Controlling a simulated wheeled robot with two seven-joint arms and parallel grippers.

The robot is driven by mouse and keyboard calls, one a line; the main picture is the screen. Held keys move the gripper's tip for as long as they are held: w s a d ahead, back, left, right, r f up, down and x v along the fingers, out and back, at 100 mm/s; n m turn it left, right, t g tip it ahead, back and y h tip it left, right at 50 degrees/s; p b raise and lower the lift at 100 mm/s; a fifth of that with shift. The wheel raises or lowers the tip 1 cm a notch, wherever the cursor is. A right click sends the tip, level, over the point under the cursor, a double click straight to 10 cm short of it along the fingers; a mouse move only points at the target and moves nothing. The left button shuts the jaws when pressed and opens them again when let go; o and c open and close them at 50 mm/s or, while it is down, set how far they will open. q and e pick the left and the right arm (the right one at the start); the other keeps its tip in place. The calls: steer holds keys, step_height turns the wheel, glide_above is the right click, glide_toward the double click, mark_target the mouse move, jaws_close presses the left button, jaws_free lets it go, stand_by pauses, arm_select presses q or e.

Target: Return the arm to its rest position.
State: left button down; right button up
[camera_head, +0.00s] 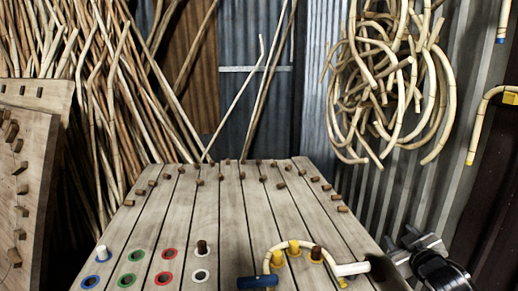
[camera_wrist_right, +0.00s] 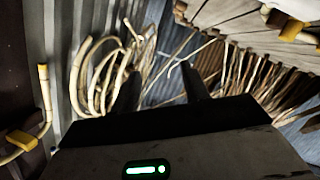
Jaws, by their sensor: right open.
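My right gripper (camera_head: 418,244) is at the right edge of the bench in the head view, with its dark wrist below it. Its two dark fingers (camera_wrist_right: 158,88) stand apart in the right wrist view, with nothing between them. A bent rattan piece (camera_head: 293,244) lies at the bench's front right, curved beside yellow and brown pegs. It has a blue sleeve (camera_head: 257,282) at its left end and a white sleeve (camera_head: 352,269) at its right end. The gripper is to the right of the white sleeve, apart from it. My left gripper is in neither view.
The plank bench (camera_head: 225,215) carries rows of small pegs and colored ring holes. Rattan poles (camera_head: 95,110) lean at the left and back. Coiled rattan (camera_head: 385,85) hangs on the corrugated wall at the right. A pegged board (camera_head: 28,180) stands at the left.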

steer(key=s+a+f, duration=0.2)
steer(key=f, duration=0.1)
steer(key=s+a+f+g+y, duration=0.1)
steer(key=s+a+f, duration=0.1)
steer(key=a+f, duration=0.1)
steer(key=s+a+f+y, duration=0.1)
steer(key=s+a+f, duration=0.1)
steer(key=a+f, duration=0.1)
steer(key=shift+s+f+g, duration=0.15)
steer(key=shift+s+g, duration=0.15)
steer(key=shift+s, duration=0.1)
steer(key=s+a+f+m+g+y, duration=0.1)
steer(key=s+a+f, duration=0.3)
steer(key=s+a, duration=0.4)
steer(key=s+a+f+m+g+y, duration=0.1)
steer(key=s+a+f, duration=0.4)
steer(key=s, duration=1)
steer(key=a+g+y, duration=0.1)
steer(key=a, duration=0.1)
steer(key=shift+s+a+f+g, duration=0.25)
steer(key=shift+s+a+g, duration=0.05)
steer(key=shift+a, duration=0.1)
